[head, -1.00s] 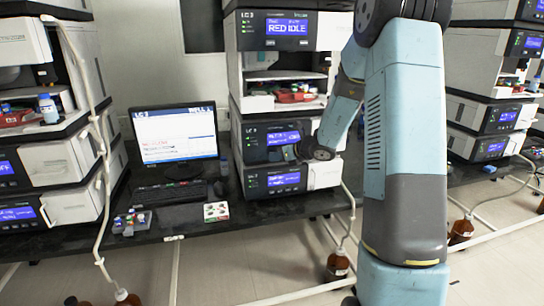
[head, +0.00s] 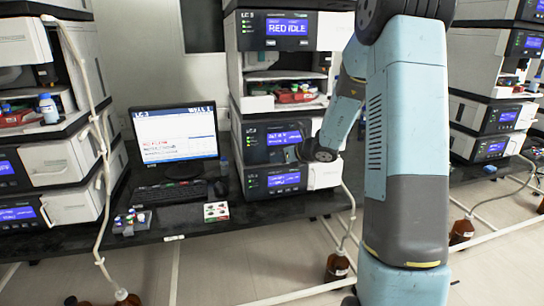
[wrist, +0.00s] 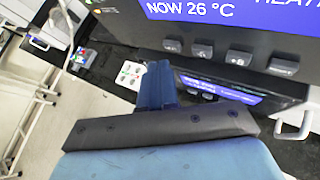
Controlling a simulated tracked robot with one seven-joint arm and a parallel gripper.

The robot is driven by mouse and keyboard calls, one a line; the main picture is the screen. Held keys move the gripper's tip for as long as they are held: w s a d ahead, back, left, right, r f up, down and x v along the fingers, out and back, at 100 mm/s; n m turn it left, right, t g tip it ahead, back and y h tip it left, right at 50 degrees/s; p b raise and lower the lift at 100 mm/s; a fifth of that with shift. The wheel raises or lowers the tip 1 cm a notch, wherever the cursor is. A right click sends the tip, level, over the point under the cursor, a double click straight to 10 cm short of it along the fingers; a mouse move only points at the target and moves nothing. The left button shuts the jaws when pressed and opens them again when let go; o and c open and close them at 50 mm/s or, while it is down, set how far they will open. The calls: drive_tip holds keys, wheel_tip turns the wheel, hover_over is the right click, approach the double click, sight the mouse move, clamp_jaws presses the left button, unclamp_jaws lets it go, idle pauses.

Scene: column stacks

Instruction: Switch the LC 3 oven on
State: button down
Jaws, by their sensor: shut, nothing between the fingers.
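The LC 3 oven (head: 255,142) is a dark-fronted unit with a lit blue display in the middle stack, above another module with a blue display. In the wrist view its panel (wrist: 200,22) fills the top; the display reads "NOW 26 °C" and a cut-off word starting "HEA". A row of small grey buttons (wrist: 239,57) sits below the display. My gripper (head: 299,153) is in front of the right part of the oven front. In the wrist view my gripper (wrist: 157,68) is shut and empty, below and left of the buttons, apparently clear of them.
A monitor (head: 175,132) labelled LC-3 and a keyboard (head: 170,192) stand left of the stack. Other instrument stacks stand left and right. Brown bottles (head: 338,266) stand on the floor.

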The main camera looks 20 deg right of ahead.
drive_tip(key=shift+s, duration=0.1)
drive_tip(key=shift+s, duration=2.5)
drive_tip(key=s+a+r+n+g, duration=0.35)
drive_tip(key=s+r+n, duration=0.25)
drive_tip(key=s+n, duration=0.3)
drive_tip(key=s+a+r+n+g, duration=0.2)
drive_tip(key=s+a+r+n, duration=0.35)
drive_tip(key=s+n, duration=0.35)
drive_tip(key=s+d+r+n+h, duration=0.3)
drive_tip(key=s+n, duration=0.3)
drive_tip(key=s, duration=0.2)
drive_tip(key=s+d+r+n+t+h, duration=0.1)
drive_tip(key=s+d+r+n+h, duration=0.2)
drive_tip(key=s+n, duration=0.4)
drive_tip(key=shift+s+d+h, duration=0.8)
drive_tip(key=shift+s+d, duration=0.1)
drive_tip(key=shift+d, duration=0.15)
